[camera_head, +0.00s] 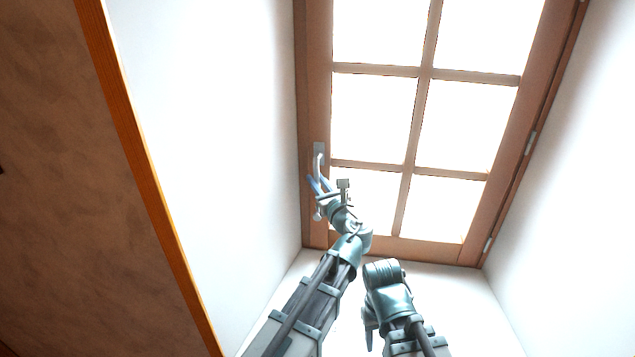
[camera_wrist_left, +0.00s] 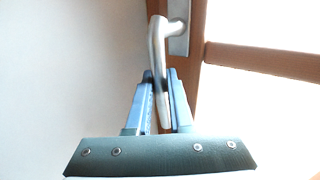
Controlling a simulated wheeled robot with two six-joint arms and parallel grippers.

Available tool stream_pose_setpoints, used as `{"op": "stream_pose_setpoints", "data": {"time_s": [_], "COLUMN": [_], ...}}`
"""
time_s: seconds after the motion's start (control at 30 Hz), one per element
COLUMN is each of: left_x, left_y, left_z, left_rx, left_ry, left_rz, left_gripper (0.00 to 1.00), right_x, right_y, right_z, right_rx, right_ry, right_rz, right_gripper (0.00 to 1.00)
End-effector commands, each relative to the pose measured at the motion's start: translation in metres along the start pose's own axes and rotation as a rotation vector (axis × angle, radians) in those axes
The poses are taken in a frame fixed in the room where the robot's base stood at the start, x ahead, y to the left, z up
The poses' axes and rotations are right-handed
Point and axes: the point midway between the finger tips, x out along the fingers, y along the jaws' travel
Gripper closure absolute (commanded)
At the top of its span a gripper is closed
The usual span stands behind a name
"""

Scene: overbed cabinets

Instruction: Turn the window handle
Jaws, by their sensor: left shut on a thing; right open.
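The window handle (camera_head: 319,163) is a silver lever on the left side of the brown window frame, and its grip hangs downward from the mounting plate. My left gripper (camera_head: 319,185) is at the lower part of the lever. In the left wrist view the handle (camera_wrist_left: 157,45) runs down between the two fingers of my left gripper (camera_wrist_left: 161,85), which are shut on its lower end. The window (camera_head: 422,75) looks closed in its frame. My right gripper (camera_head: 370,335) is low in the head view, apart from the window; its fingers are only partly visible.
White recess walls (camera_head: 205,120) stand on both sides of the window, with a white sill (camera_head: 470,300) below. Hinges (camera_head: 531,142) show on the right side of the frame. An orange-brown wooden edge (camera_head: 150,190) borders the recess at left.

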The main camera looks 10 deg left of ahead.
Motion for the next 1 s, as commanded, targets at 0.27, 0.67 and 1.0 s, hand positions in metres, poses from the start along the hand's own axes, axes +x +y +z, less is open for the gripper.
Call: {"op": "stream_pose_setpoints", "data": {"time_s": [0.27,0.67,1.0], "left_x": [0.0025,0.0026,0.0001], "left_y": [0.0036,0.0038,0.0066], "left_z": [0.0002,0.0001,-0.0004], "left_rx": [0.073,0.071,0.071], "left_ry": [-0.049,-0.048,-0.048], "left_rz": [-0.003,-0.002,-0.002], "left_gripper": [1.0,0.51,0.51], "right_x": [0.0106,0.0105,0.0111], "right_y": [-0.001,-0.001,-0.0011], "right_z": [-0.0006,-0.0006,-0.0007], "right_rx": [0.001,0.0,0.0], "right_ry": [0.0,0.0,0.0], "right_rz": [0.0,0.0,0.0], "right_gripper": [0.5,0.5,0.5]}}
